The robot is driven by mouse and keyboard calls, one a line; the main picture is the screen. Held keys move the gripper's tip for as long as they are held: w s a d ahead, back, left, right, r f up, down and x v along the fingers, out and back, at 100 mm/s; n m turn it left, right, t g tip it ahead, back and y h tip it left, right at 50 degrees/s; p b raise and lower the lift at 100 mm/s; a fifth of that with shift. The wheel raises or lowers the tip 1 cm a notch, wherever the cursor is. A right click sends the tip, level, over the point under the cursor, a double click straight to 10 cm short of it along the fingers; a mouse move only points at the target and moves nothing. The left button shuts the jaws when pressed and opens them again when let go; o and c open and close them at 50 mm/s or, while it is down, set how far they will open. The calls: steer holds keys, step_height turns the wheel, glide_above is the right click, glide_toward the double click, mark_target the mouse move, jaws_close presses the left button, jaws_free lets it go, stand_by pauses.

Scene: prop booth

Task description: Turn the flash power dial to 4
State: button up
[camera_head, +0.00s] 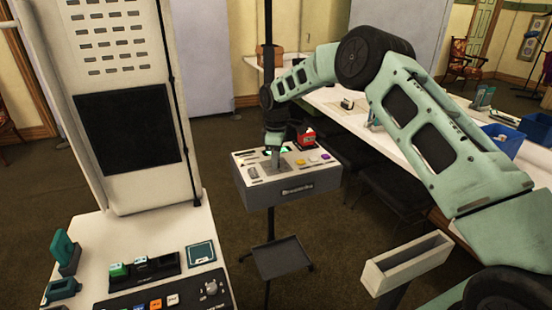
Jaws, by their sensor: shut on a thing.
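A grey control box (290,190) with a pale top panel stands on a dark pole stand in the middle of the view. My gripper (275,164) points down onto this panel, near its centre, and is shut on a small part there, which I take to be the flash power dial. The fingers hide the dial, so its pointer and number marks cannot be read. Green lit displays (283,150) show beside the gripper.
A white console (215,238) with a grey knob (211,289), buttons and switches is at the lower left. A red device (306,138) is behind the box. A long white table (400,158) with blue bins (502,140) runs along the right. A small dark tray (280,257) hangs below the box.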

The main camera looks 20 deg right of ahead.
steer(key=shift+r, duration=0.1)
stand_by(0.3)
steer(key=o, duration=1)
step_height(320, 180, up, 17)
steer(key=b, duration=0.2)
steer(key=shift+r+b, duration=0.15)
steer(key=shift+b, duration=0.2)
